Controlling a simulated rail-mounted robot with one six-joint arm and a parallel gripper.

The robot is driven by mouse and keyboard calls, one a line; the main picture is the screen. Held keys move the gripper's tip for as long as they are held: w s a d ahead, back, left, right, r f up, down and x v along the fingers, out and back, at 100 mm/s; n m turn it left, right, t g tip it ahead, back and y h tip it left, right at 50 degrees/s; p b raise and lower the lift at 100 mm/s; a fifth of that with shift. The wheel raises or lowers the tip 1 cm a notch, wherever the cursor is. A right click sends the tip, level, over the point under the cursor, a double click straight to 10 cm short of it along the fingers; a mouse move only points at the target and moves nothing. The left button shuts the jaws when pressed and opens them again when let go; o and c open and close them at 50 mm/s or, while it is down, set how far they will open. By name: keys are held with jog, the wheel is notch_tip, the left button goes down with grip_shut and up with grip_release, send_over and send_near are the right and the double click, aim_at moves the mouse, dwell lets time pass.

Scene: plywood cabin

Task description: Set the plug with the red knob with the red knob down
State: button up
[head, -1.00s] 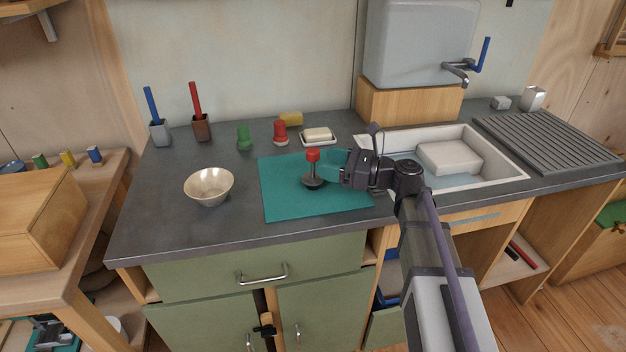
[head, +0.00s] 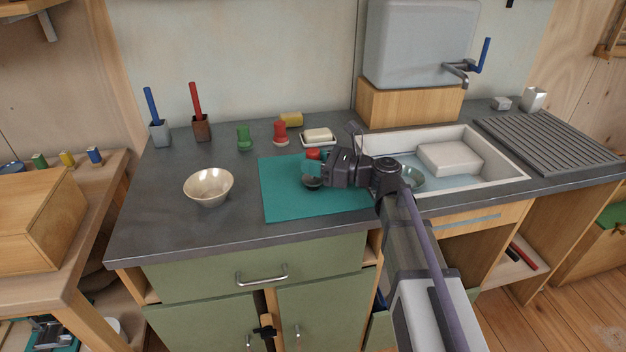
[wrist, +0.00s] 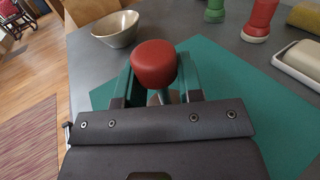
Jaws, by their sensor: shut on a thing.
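The plug stands on the teal mat (head: 285,203) with its red knob (head: 313,154) up and its dark disc (head: 312,184) below. In the wrist view the red knob (wrist: 154,63) fills the space at the fingertips and hides most of the stem. My gripper (head: 314,170) has come in from the right and is shut on the plug just under the knob. In the wrist view its two teal fingers (wrist: 158,90) lie on either side of the stem. I cannot tell whether the disc touches the mat.
A cream bowl (head: 209,187) stands left of the mat. Behind are a green shaker-like piece (head: 244,138), a red one (head: 280,133), a yellow sponge (head: 291,119) and a soap dish (head: 319,137). The sink (head: 500,160) is at right. The front left counter is clear.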

grip_shut()
jog(key=shift+r, duration=0.1)
notch_tip(320, 180, up, 10)
jog(key=p, duration=1)
jog(key=shift+r, duration=0.1)
jog(key=shift+f, duration=0.2)
